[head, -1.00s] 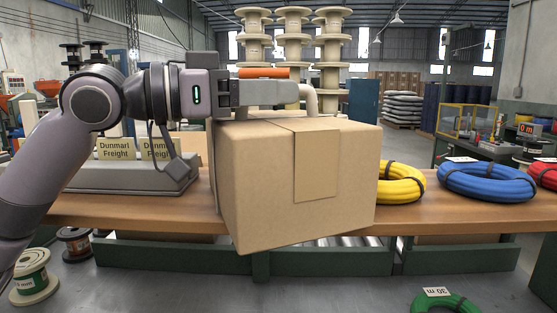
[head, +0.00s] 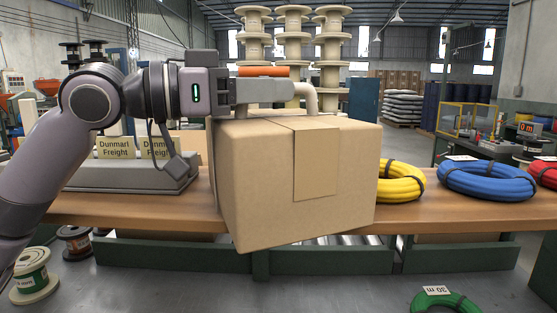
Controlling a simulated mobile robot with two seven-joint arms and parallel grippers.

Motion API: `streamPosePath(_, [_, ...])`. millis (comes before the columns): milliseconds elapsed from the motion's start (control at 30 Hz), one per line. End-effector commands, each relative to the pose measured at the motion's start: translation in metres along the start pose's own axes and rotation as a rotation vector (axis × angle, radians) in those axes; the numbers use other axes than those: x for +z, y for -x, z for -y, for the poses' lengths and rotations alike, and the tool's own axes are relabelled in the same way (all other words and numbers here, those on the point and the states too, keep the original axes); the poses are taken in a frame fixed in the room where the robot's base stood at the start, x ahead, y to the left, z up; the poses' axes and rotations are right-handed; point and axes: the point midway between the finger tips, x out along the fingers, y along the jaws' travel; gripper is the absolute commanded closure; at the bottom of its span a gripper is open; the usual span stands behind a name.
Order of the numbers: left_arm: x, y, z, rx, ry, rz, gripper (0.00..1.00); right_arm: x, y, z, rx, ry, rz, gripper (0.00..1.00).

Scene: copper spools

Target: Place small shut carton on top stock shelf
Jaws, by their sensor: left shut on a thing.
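A small shut carton (head: 260,185), plain brown with a lighter paper flap or label down its front, hangs in front of the wooden bench in the head view. My left gripper (head: 270,98) is at the carton's top and shut on it. The fingers reach the upper edge, and their contact is partly hidden. The carton is slightly tilted and covers part of the bench behind it. The top stock shelf cannot be made out in this view. My right gripper does not show.
The wooden bench (head: 440,215) holds a yellow coil (head: 402,182), a blue coil (head: 487,180) and a grey holder with Dunmart Freight cards (head: 115,148). Stacked pale spools (head: 332,50) stand behind. A green coil (head: 440,303) and a wire spool (head: 33,284) lie lower in front.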

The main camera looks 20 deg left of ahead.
Motion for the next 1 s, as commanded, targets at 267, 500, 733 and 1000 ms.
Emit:
streamPosePath(267, [0.0001,0.0001,-0.0001,0.0,0.0,0.0,1.0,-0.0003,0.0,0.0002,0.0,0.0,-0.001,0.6])
streamPosePath(500, [0.0001,0.0001,-0.0001,0.0,0.0,0.0,1.0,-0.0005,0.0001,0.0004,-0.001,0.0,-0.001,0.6])
streamPosePath(733, [-0.0038,0.0012,-0.0004,0.0,-0.003,-0.01,1.0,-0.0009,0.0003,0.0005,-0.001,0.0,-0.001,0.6])
streamPosePath(1000, [-0.0056,0.0011,-0.0003,0.0,-0.003,-0.009,1.0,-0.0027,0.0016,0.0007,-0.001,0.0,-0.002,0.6])
